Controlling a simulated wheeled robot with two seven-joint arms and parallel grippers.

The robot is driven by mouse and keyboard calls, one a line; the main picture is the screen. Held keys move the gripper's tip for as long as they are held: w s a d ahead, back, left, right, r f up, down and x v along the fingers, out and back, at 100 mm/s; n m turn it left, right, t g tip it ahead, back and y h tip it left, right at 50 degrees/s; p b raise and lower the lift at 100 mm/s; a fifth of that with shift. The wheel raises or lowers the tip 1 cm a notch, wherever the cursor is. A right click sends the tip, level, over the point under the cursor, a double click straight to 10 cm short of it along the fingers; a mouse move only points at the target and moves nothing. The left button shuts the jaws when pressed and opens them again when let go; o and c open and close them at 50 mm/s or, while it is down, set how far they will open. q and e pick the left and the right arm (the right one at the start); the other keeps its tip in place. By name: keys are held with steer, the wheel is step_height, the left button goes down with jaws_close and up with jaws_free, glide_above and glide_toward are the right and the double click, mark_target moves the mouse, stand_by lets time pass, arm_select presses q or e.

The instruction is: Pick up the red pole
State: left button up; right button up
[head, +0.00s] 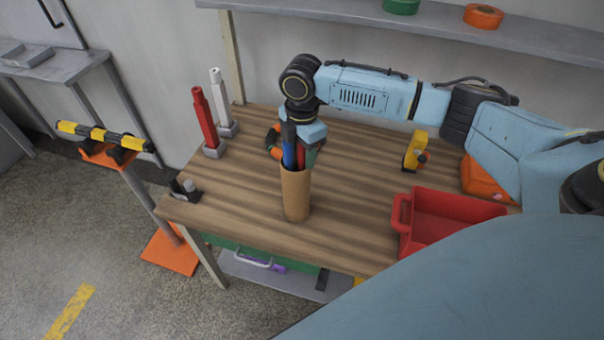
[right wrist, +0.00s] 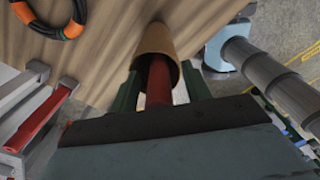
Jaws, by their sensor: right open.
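A red pole (head: 205,118) stands upright in a grey base at the table's back left; a similar red bar shows at the left of the right wrist view (right wrist: 38,118). A brown cylindrical holder (head: 295,195) stands mid-table with a red rod (head: 301,154) and a blue rod (head: 288,156) in its top. My right gripper (head: 299,155) points down over this holder. In the right wrist view its green fingers (right wrist: 160,90) are open, one on each side of the red rod (right wrist: 159,80); contact cannot be told. My left gripper is out of view.
A white pole (head: 218,97) stands beside the red pole. A black and orange ring (right wrist: 48,18) lies near the holder. A red bin (head: 455,213) and a yellow tool (head: 414,150) are on the right. A yellow-black bar (head: 103,135) rests on a stand at the left.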

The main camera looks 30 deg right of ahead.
jaws_close()
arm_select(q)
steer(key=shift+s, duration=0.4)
arm_select(e)
steer(key=shift+r, duration=0.15)
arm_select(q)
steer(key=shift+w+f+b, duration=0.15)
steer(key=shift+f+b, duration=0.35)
arm_select(e)
step_height(320, 180, up, 18)
stand_by(0.4)
